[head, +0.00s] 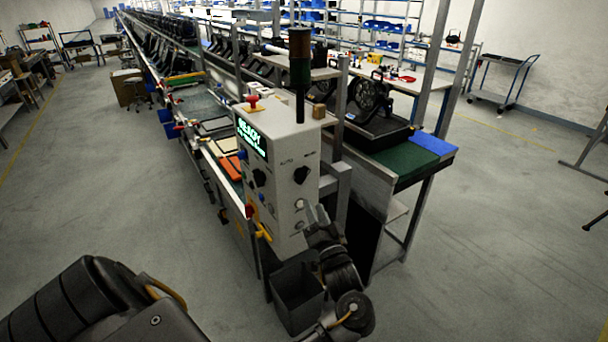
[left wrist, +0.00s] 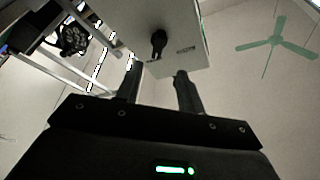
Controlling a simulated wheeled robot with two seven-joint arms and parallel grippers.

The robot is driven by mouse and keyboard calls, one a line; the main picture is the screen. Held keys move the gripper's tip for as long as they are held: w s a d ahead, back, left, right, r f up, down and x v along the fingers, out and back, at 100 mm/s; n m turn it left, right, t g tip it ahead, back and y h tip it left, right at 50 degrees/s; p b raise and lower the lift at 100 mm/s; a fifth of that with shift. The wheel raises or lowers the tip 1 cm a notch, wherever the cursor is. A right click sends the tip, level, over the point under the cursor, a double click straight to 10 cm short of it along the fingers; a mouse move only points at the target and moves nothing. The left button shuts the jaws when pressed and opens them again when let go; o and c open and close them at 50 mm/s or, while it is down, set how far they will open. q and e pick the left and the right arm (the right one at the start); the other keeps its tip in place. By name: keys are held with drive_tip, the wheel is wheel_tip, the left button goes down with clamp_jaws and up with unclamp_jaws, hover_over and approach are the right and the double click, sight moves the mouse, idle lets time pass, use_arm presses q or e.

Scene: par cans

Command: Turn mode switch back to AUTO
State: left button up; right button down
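The mode switch (head: 302,174) is a black knob on the right-hand face of a pale control box (head: 285,215), below the printed AUTO and manual labels. Its handle seems tilted towards the upper right, but it is too small to be sure. My left gripper (head: 318,213) is below the switch, near the lower part of that face, and apart from the switch. In the left wrist view the left gripper (left wrist: 158,76) has its two fingers spread with nothing between them. The switch (left wrist: 158,42) shows beyond the fingertips. My right gripper is not in view.
Another black knob (head: 259,177) is below the green-lit display (head: 251,138). A red button (head: 253,103) and a signal tower (head: 299,70) top the box. A dark bin (head: 297,297) is below the gripper.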

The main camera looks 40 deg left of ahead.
sight(304, 179)
use_arm(q)
drive_tip(key=p+x, duration=0.4)
drive_tip(key=x, duration=0.5)
drive_tip(key=shift+w+a, duration=0.2)
drive_tip(key=shift+w, duration=0.05)
drive_tip(key=shift+w+a+r, duration=0.15)
drive_tip(key=shift+w+a, duration=0.1)
drive_tip(key=shift+a, duration=0.25)
drive_tip(key=shift+c, duration=0.5)
clamp_jaws()
